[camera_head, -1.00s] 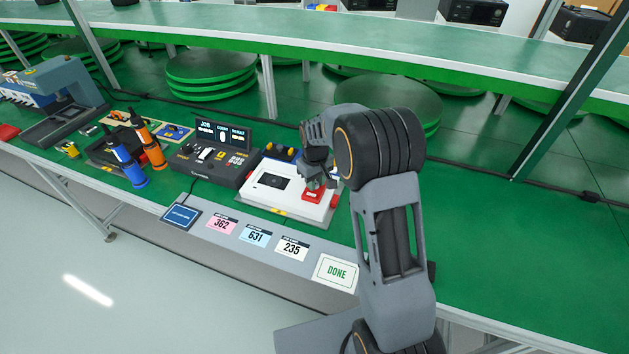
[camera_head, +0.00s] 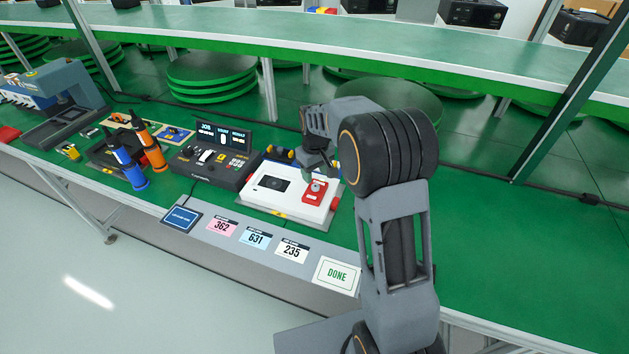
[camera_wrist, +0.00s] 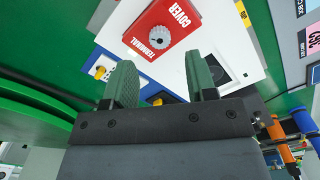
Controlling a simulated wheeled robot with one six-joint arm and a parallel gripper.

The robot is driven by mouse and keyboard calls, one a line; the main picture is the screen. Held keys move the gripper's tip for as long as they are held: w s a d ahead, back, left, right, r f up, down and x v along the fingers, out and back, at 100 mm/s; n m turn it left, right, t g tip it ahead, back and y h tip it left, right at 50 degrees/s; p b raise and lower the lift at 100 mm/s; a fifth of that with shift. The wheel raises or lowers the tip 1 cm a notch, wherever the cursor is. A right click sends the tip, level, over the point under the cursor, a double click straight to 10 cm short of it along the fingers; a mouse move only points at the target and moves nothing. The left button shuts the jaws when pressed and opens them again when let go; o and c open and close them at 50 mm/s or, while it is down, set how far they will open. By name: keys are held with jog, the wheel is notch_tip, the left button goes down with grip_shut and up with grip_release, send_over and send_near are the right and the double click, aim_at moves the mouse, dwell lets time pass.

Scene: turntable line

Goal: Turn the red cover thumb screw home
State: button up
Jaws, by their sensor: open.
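The red cover (camera_head: 314,191) lies on the white fixture (camera_head: 262,202), near its right end. The grey thumb screw (camera_head: 316,187) stands on the cover. In the wrist view the red cover (camera_wrist: 163,32) reads "TERMINAL COVER", and the knurled screw (camera_wrist: 159,39) is in its middle. My gripper (camera_wrist: 164,75) is open and empty, its two green fingers apart. The screw lies beyond the fingertips, not between them. In the head view my gripper (camera_head: 316,170) is above and behind the cover, and its fingers are partly hidden.
A black control box (camera_head: 207,167) with a display stands left of the fixture. Orange (camera_head: 147,143) and blue (camera_head: 127,165) screwdrivers stand farther left. The green bench at right is clear.

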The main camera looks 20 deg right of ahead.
aim_at(315, 186)
notch_tip(315, 186, up, 9)
dwell(0.3)
dwell(0.6)
